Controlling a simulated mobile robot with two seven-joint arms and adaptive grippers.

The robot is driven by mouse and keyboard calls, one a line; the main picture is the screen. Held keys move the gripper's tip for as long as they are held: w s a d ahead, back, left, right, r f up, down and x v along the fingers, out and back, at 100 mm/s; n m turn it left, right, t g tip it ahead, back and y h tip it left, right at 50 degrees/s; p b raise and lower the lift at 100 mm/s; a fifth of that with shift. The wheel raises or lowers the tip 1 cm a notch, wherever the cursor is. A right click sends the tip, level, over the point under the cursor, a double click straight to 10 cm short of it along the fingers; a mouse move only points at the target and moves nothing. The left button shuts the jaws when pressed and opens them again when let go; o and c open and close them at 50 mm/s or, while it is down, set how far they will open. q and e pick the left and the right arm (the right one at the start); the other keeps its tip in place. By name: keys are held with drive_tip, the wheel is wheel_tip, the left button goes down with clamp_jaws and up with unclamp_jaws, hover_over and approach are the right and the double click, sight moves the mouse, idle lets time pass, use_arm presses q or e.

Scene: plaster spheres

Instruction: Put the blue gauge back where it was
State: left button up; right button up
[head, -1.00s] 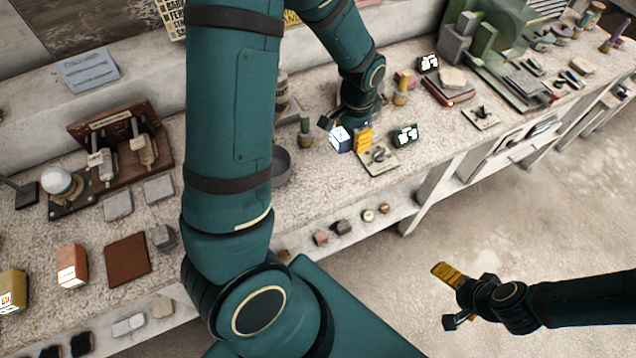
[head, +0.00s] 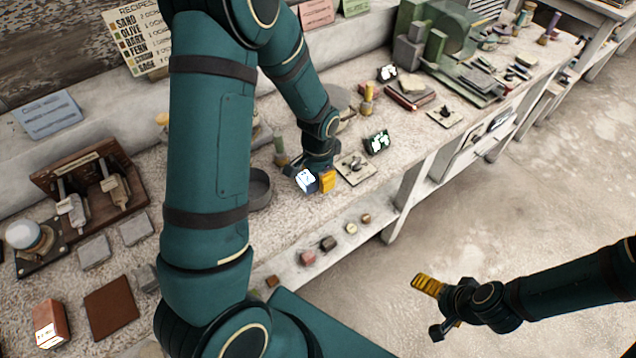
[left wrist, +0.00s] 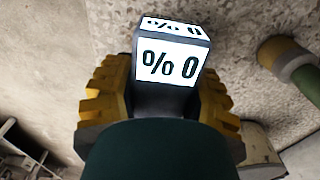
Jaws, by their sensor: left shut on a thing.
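The blue gauge (head: 306,180) is a small dark-blue block with white lit faces. It is held in my left gripper (head: 317,182), whose yellow finger pads show near the bench's front part. In the left wrist view the gauge (left wrist: 170,60) sits between the yellow pads (left wrist: 165,105) and its white faces read "% 0". The fingers hide its lower part, and I cannot tell its height over the bench. My right gripper (head: 430,308) is open and empty over the floor, away from the bench.
A pale plate with a dark piece (head: 355,169) lies right of the gauge. A green gauge (head: 377,141) and a black gauge (head: 387,73) stand farther right. A green cylinder (head: 281,151) and a dark round dish (head: 258,187) are on the left. Small pieces line the lower shelf (head: 335,262).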

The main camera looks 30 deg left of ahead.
sight(318, 184)
use_arm(q)
wheel_tip(318, 184, down, 3)
drive_tip(key=shift+w+r, duration=0.1)
drive_tip(key=shift+r, duration=0.1)
drive_tip(key=shift+f+b, duration=0.3)
drive_tip(key=shift+b, duration=0.1)
drive_tip(key=o, duration=1)
drive_tip(key=shift+r, duration=0.1)
